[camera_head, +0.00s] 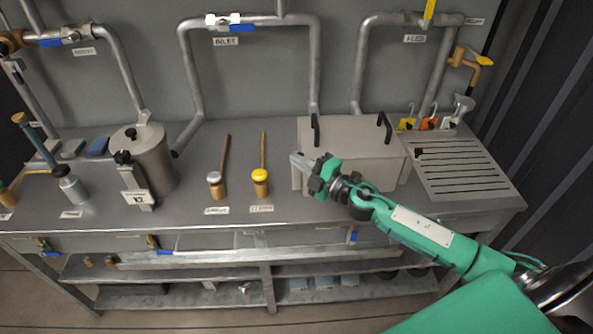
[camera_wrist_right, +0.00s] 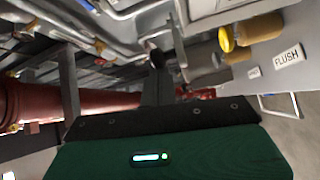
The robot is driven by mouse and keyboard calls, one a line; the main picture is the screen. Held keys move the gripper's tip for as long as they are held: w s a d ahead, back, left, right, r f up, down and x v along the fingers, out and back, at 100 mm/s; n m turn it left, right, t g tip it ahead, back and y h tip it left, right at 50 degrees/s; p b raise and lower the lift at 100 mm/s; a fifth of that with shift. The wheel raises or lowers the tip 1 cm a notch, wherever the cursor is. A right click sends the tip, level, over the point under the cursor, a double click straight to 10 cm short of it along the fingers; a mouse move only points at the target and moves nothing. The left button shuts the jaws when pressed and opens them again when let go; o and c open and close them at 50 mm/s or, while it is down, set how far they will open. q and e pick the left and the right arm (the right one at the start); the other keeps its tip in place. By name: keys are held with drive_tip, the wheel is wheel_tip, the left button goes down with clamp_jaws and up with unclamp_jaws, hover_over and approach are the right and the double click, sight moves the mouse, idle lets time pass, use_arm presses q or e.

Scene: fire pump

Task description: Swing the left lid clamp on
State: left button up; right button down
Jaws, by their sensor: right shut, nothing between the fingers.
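A grey metal box (camera_head: 345,158) with a flat lid stands right of the middle of the bench. Two black lever-like clamps stand up along the lid's far side: the left clamp (camera_head: 316,130) and the right clamp (camera_head: 384,126). Both look upright; how they are latched is too small to tell. My right gripper (camera_head: 300,162) is shut and empty, in front of the box's left part and on the near side of the left clamp. It hides part of the box's front. I cannot tell whether it touches the box. My left gripper is not in view.
A yellow-topped piece (camera_wrist_right: 226,39) and a FLUSH label (camera_wrist_right: 288,56) show in the wrist view. A slotted drainboard (camera_head: 463,170) lies to the right.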

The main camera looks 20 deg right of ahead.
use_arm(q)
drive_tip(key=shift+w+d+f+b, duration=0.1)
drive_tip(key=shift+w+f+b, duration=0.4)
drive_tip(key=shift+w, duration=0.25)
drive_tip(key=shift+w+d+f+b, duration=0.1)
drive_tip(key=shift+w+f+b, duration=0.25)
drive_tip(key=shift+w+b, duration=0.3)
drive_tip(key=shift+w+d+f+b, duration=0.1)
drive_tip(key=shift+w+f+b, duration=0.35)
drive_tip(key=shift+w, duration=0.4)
use_arm(e)
drive_tip(key=shift+d+n+g+y, duration=0.55)
drive_tip(key=shift+d+n+y, duration=0.1)
drive_tip(key=shift+d+y, duration=0.35)
drive_tip(key=shift+d+n+g+y, duration=0.6)
drive_tip(key=shift+d+y, duration=0.2)
drive_tip(key=shift+d, duration=0.25)
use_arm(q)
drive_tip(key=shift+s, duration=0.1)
use_arm(e)
drive_tip(key=shift+d, duration=0.1)
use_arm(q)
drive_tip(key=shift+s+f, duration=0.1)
use_arm(e)
drive_tip(key=shift+w, duration=0.1)
